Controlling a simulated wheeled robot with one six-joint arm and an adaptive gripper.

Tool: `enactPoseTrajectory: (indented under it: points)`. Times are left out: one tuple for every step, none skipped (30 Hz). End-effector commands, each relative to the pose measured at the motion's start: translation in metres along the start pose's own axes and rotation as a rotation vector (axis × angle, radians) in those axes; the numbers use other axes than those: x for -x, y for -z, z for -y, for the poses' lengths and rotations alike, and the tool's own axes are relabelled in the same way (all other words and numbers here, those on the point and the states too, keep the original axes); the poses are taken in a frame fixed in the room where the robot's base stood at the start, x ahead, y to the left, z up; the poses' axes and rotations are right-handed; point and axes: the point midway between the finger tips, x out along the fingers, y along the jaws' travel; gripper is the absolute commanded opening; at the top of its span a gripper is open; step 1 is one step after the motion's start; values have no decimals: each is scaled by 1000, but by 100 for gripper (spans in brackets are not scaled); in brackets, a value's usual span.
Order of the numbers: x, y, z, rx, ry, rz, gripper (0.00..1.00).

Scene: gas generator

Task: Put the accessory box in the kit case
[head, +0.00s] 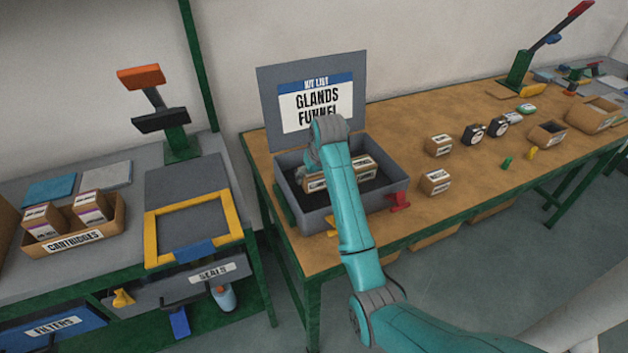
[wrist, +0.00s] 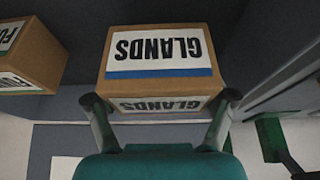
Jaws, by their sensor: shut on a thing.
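The grey kit case (head: 341,219) stands open on the wooden table, its lid (head: 266,100) raised with a kit list reading GLANDS and FUNNEL. My gripper (wrist: 160,102) is shut on a cardboard box labelled GLANDS (wrist: 158,52), with one finger at each side. In the head view, my arm reaches over the case and hides the gripper's fingers. The held box (head: 315,184) appears inside the case at left; whether it touches the floor cannot be told. A second box (head: 363,165), whose label begins FU in the wrist view (wrist: 28,50), lies beside it, apart.
Two similar boxes (head: 438,145) (head: 436,182) stand right of the case, near round gauges (head: 474,134) and an open carton (head: 547,134). A red clip (head: 399,201) is on the case's right front. A second bench with a cartridge tray (head: 73,238) stands left, across a gap.

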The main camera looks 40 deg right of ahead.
Motion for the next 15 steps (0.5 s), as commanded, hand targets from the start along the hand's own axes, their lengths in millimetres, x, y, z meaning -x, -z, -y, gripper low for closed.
enactPoseTrajectory:
  points:
    - [-8,-4,0,0,0,4,41]
    - [-12,-6,0,0,0,4,41]
    - [-16,-7,0,0,0,3,41]
    - [-19,-8,0,0,0,2,41]
    - [-21,-9,0,0,0,2,41]
    - [-22,-9,0,0,0,1,41]
    - [-22,-9,0,0,0,1,41]
    - [-22,-9,0,0,0,0,41]
    - [-22,-9,0,0,0,0,41]
    - [-22,-9,0,0,0,0,41]
    - [-22,-9,0,0,0,0,41]
    - [-22,-9,0,0,0,0,41]
    - [-22,-9,0,0,0,1,41]
    - [-22,-9,0,0,0,1,41]
    - [-24,-10,0,0,0,1,41]
